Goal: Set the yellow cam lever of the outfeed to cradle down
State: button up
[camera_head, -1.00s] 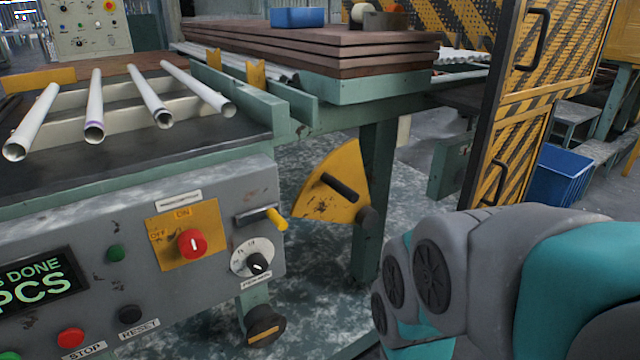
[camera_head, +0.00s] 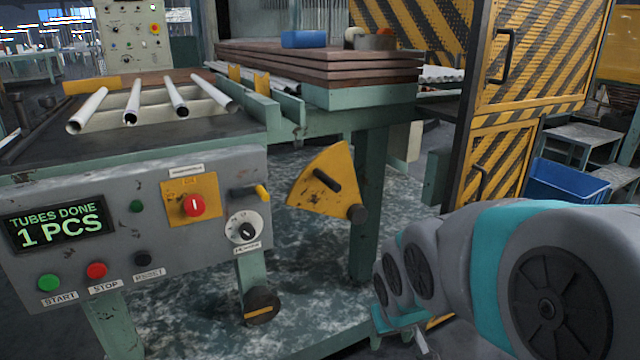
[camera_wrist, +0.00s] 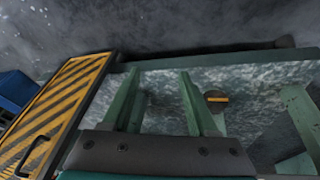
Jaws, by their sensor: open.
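The yellow cam plate (camera_head: 312,195) of the lever hangs by the green table leg in the head view. The cam lever cannot be made out there. In the head view my arm covers the lower right and my fingertips are not clear.
The control panel (camera_head: 130,215) carries a red knob (camera_head: 193,205) and a small yellow-tipped lever (camera_head: 262,192). A round black knob (camera_head: 262,306) sits below. Several tubes lie on the rack (camera_head: 150,118). A striped guard door (camera_head: 525,100) and blue bin (camera_head: 568,182) stand right.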

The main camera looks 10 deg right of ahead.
aim_at(340, 191)
jog(key=w+r+n+t+y+b, duration=0.1)
jog(key=w+r+t, duration=0.25)
jog(key=w, duration=0.75)
jog(key=w+r+n+t+b, duration=0.15)
jog(key=w+t, duration=0.25)
jog(key=w, duration=0.6)
jog(key=w+a+r+t+y, duration=0.1)
jog(key=w+r+t+y, duration=0.1)
jog(key=w+r, duration=0.1)
jog(key=w+a+r+n+t+y, duration=0.1)
jog(key=w+r+t+y, duration=0.1)
jog(key=w+r, duration=0.1)
jog(key=w+a+r+n+t+y, duration=0.1)
jog(key=w+r+t, duration=0.1)
jog(key=w+r, duration=0.1)
jog(key=shift+y+b, duration=0.4)
jog(key=shift+x, duration=3.8)
grip_shut()
